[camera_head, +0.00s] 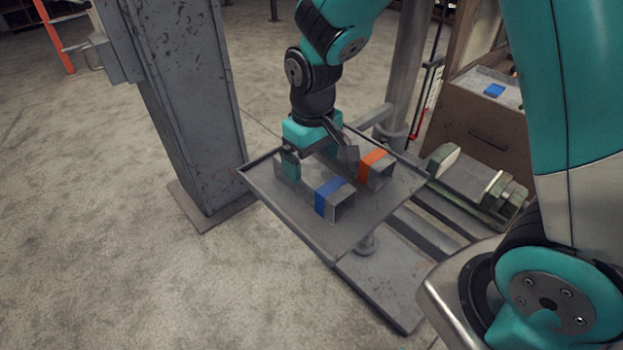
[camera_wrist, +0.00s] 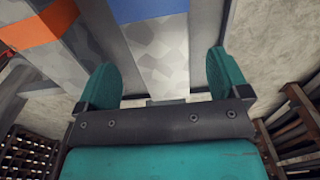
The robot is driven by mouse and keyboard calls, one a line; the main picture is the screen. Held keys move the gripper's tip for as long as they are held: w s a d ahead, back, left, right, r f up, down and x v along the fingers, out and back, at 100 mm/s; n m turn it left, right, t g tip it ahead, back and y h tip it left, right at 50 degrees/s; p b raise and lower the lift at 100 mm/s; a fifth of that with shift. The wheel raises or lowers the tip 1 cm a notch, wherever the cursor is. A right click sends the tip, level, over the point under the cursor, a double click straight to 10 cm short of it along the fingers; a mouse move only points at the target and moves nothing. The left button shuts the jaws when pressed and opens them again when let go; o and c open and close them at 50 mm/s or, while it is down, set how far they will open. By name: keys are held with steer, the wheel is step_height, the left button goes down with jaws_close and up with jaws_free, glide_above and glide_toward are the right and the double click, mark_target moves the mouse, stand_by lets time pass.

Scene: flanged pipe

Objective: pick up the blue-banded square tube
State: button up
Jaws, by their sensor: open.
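The blue-banded square tube (camera_head: 344,206) lies on a grey tray, its open end facing the near right in the head view. Its blue band is around the part near that end. My gripper (camera_head: 308,165) is above the tray at the tube's far end, fingers pointing down. In the wrist view, my open gripper (camera_wrist: 164,78) has one teal finger to each side of the grey tube (camera_wrist: 158,55), with gaps visible on both sides. The blue band shows at the top edge there. The tube's far part is partly hidden by my gripper in the head view.
An orange-banded square tube (camera_head: 374,167) lies beside it to the right on the tray (camera_head: 275,197); it also shows in the wrist view (camera_wrist: 28,32). A grey steel column (camera_head: 185,110) stands left of the tray. A green-ended fixture (camera_head: 470,180) is to the right.

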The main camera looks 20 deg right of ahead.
mark_target(312, 171)
steer(key=shift+f+p, duration=0.7)
steer(key=shift+f, duration=2.05)
steer(key=c, duration=1.2)
steer(key=shift+c, duration=0.6)
steer(key=shift+r, duration=0.15)
